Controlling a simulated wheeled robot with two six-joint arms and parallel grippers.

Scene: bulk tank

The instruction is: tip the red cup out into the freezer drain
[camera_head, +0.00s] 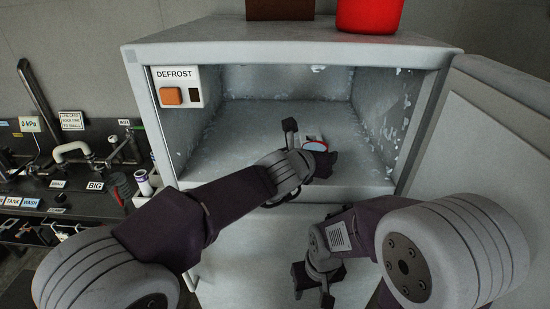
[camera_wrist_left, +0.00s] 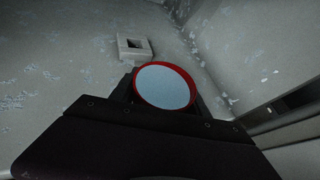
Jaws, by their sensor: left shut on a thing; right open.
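The red cup (camera_head: 314,146) is between the fingers of my left gripper (camera_head: 308,152), inside the open freezer (camera_head: 210,140). In the left wrist view the cup (camera_wrist_left: 193,92) shows a red rim around pale blue contents, and my left gripper (camera_wrist_left: 165,95) is shut on it. A pale square fitting with a dark opening, which looks like the freezer drain (camera_wrist_left: 134,46), lies just beyond the cup on the frosted floor. The cup is apart from the opening; its exact tilt is hard to tell. My right gripper (camera_head: 313,287) is open and empty, low in front of the freezer.
Frosted walls (camera_head: 385,110) enclose the freezer floor, and its door (camera_head: 500,130) stands open at the right. A defrost panel (camera_head: 176,88) with an orange button is at the upper left. A red container (camera_head: 369,14) and brown box (camera_head: 280,9) stand on top. A cluttered bench (camera_head: 60,150) is left.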

